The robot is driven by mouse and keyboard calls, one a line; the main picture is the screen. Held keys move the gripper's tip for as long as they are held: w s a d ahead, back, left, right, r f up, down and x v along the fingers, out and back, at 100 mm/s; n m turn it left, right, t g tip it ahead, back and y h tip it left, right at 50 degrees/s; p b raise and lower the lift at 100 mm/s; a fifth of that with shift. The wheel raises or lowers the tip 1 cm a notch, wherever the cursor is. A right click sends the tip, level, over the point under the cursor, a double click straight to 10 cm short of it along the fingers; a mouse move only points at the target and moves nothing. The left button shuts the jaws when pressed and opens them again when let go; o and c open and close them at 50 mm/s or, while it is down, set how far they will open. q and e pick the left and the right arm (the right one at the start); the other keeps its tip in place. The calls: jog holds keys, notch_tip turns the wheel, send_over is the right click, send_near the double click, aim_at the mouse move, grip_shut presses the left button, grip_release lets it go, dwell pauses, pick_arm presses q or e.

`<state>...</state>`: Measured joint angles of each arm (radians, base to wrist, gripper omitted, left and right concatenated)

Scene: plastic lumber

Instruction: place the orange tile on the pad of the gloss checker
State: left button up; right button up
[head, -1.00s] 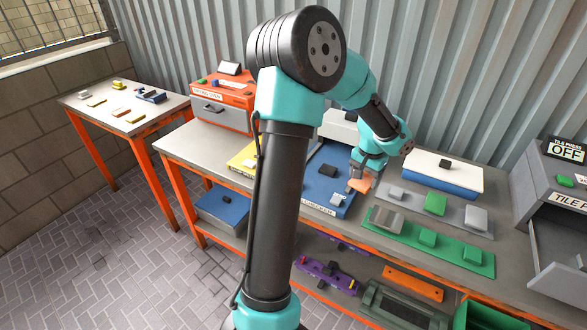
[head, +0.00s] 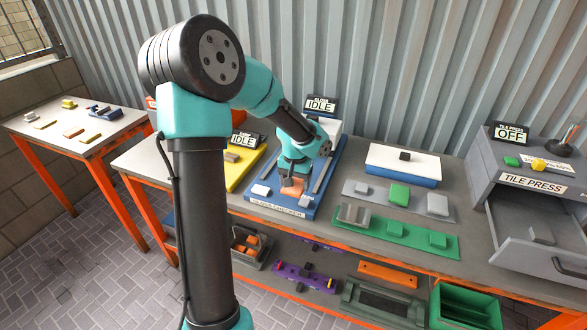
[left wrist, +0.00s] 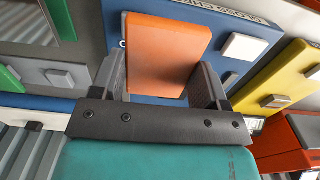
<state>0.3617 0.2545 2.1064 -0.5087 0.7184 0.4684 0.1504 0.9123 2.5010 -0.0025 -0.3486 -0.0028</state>
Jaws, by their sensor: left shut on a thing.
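The orange tile (head: 291,187) is in my left gripper (head: 291,181), over the front part of the blue gloss checker (head: 258,199). In the left wrist view, the tile (left wrist: 168,48) sits between the two dark fingers of the gripper (left wrist: 163,65), which are shut on it. The gloss checker (left wrist: 262,47) is behind it there, with its white label strip. The pad is hidden by the tile and gripper, and I cannot tell whether the tile touches it. The checker's display (head: 321,104) reads IDLE. My right gripper is not in view.
A yellow device (head: 240,170) stands left of the checker. To the right are a white-topped blue box (head: 403,163), a grey board (head: 440,204) and a green board (head: 395,236) bearing blocks. The tile press (head: 532,182) has an open drawer at far right. A side table (head: 110,122) stands left.

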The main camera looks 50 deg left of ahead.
pick_arm(q)
jog(key=w+a, duration=0.5)
jog(key=a, duration=0.1)
jog(key=w+a+f, duration=0.1)
jog(key=w+a, duration=0.2)
jog(key=shift+w+a+f, duration=0.1)
jog(key=shift+w+a, duration=0.2)
jog(key=shift+a, duration=0.1)
jog(key=shift+w+a, duration=0.2)
jog(key=shift+f, duration=1.8)
jog(key=shift+f, duration=0.1)
jog(key=o, duration=0.9)
jog(key=shift+o, duration=0.2)
notch_tip(320, 180, up, 12)
